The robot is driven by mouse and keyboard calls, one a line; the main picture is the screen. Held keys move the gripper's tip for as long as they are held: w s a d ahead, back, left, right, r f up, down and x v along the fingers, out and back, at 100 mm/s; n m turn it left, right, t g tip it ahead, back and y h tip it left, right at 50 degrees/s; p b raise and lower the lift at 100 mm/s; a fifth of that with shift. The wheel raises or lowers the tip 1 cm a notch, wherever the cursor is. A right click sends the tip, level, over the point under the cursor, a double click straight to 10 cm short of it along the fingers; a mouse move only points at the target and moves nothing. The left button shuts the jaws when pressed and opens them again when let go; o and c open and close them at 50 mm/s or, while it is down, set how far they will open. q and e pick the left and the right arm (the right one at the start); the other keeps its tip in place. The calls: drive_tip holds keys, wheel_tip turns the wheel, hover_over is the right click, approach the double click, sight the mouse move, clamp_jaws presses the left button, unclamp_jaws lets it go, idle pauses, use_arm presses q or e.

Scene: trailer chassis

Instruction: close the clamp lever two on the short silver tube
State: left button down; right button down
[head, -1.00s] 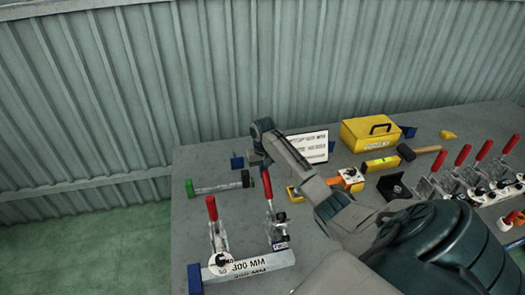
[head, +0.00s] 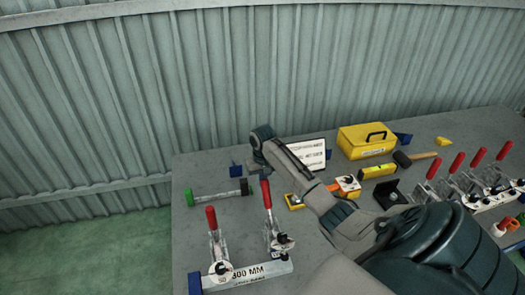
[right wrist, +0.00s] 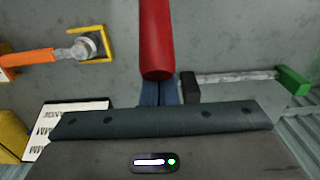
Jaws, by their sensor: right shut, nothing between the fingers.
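The short silver tube (head: 250,272), marked 300 MM, lies at the table's front left. Two red-handled clamps stand along it. The left clamp's lever (head: 211,218) is upright. My right gripper (head: 255,168) is shut and empty behind the top of lever two. In the right wrist view the red handle (right wrist: 156,40) appears right by the blue fingertips (right wrist: 159,92); whether they touch is unclear. My left gripper is not in view.
Several more red levers stand at right.

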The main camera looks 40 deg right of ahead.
sight(265, 182)
drive_tip(key=shift+s+a+r, duration=0.35)
drive_tip(key=shift+s+r, duration=0.1)
drive_tip(key=shift+s, duration=0.2)
drive_tip(key=shift+s+a+r, duration=0.3)
drive_tip(key=shift+s+r, duration=0.1)
drive_tip(key=shift+s, duration=0.2)
drive_tip(key=shift+s+a+r, duration=0.35)
drive_tip(key=shift+s+a, duration=0.05)
drive_tip(key=shift+s, duration=0.35)
drive_tip(key=shift+s+a+r, duration=0.3)
drive_tip(key=shift+s+a, duration=0.1)
drive_tip(key=shift+s, duration=0.35)
drive_tip(key=shift+s+a+r, duration=0.1)
drive_tip(key=shift+s+a, duration=0.2)
drive_tip(key=shift+s, duration=0.25)
drive_tip(key=shift+s+a+r, duration=0.1)
drive_tip(key=shift+s+a, duration=0.2)
drive_tip(key=shift+s, duration=0.2)
wheel_tip(265, 182, up, 8)
